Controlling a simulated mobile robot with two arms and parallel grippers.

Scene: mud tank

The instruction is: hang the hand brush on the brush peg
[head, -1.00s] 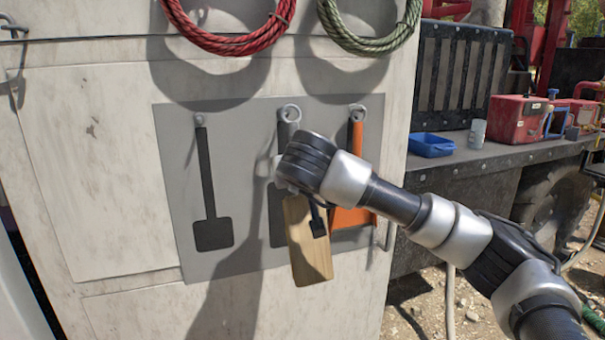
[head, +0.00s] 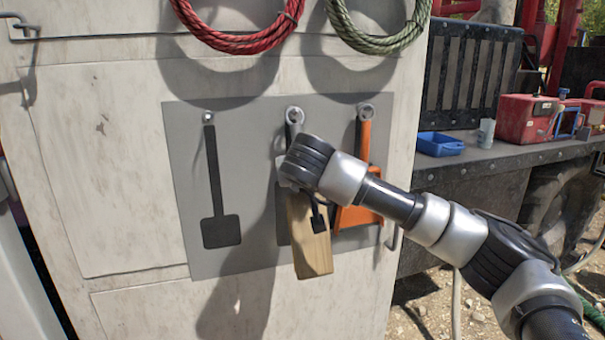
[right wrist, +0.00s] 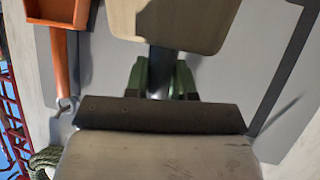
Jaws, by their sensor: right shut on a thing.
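The hand brush (head: 313,252) has a pale wooden block and a grey handle ending in a ring. It hangs ring-up before the grey board (head: 183,180). Its ring overlaps the middle peg, the brush peg (head: 294,115), and appears to be around it. My right gripper (head: 296,184) covers the middle of the brush in the head view. In the right wrist view, my right gripper (right wrist: 161,80) has its green fingers shut on the grey handle, beside the wooden block (right wrist: 178,22). A dark silhouette shows partly behind the brush. My left gripper is not in view.
An orange dustpan (head: 356,216) hangs close on the right peg. The left peg (head: 208,117) is bare above a dark scraper silhouette. Red (head: 235,42) and green (head: 380,42) hose coils hang above. A shelf on the right holds a blue tray (head: 439,144) and red box.

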